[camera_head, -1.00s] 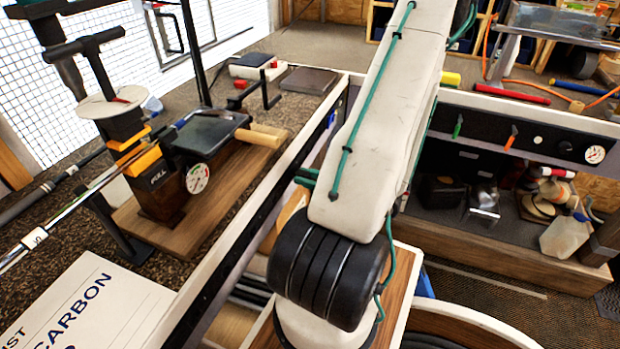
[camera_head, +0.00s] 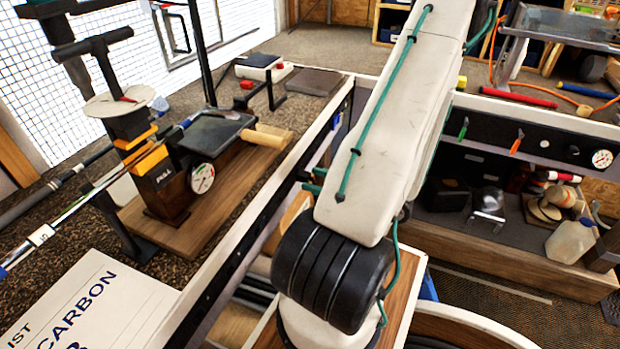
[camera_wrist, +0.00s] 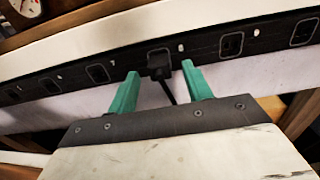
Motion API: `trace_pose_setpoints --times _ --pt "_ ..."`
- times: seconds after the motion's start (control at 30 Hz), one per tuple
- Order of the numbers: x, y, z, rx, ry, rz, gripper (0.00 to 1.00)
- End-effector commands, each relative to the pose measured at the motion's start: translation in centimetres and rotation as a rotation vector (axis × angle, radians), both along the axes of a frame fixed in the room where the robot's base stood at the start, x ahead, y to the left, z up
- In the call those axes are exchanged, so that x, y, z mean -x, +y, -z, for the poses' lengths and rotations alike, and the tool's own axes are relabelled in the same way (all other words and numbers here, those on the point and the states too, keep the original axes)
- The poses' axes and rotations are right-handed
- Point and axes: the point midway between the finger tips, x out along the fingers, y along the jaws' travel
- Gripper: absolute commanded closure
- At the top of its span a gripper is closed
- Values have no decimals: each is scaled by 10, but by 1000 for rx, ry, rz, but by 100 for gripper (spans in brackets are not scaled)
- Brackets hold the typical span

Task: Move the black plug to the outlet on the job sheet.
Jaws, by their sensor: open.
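In the wrist view the black plug (camera_wrist: 160,66) sits at an outlet of the black outlet strip (camera_wrist: 205,45), with its dark cord hanging down from it. My gripper (camera_wrist: 160,72) is open, its two green fingers on either side of the plug with a gap at each side. Empty outlets show on the strip to the right (camera_wrist: 231,44) and to the left (camera_wrist: 97,73). The job sheet (camera_head: 92,305) lies at the lower left in the head view; only "IST", "CARBON" and part of a lower line are readable.
A vise stand with a dial (camera_head: 201,178) and a held club shaft (camera_head: 85,202) stand on the bench at the left. A second bench with knobs (camera_head: 540,143) is at the right. A white edge (camera_wrist: 110,32) runs above the strip.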

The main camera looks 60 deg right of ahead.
Motion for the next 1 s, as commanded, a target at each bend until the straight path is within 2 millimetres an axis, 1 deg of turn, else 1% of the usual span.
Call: trace_pose_setpoints --times 0.03,0.2,0.3,0.4,1.0 --pt "10 -2 0 1 0 6 50" --pt "36 -4 0 0 1 5 50" --pt "46 -5 0 1 1 3 50" --pt "52 -5 0 0 1 2 50" --pt "54 -5 0 -1 0 0 50"
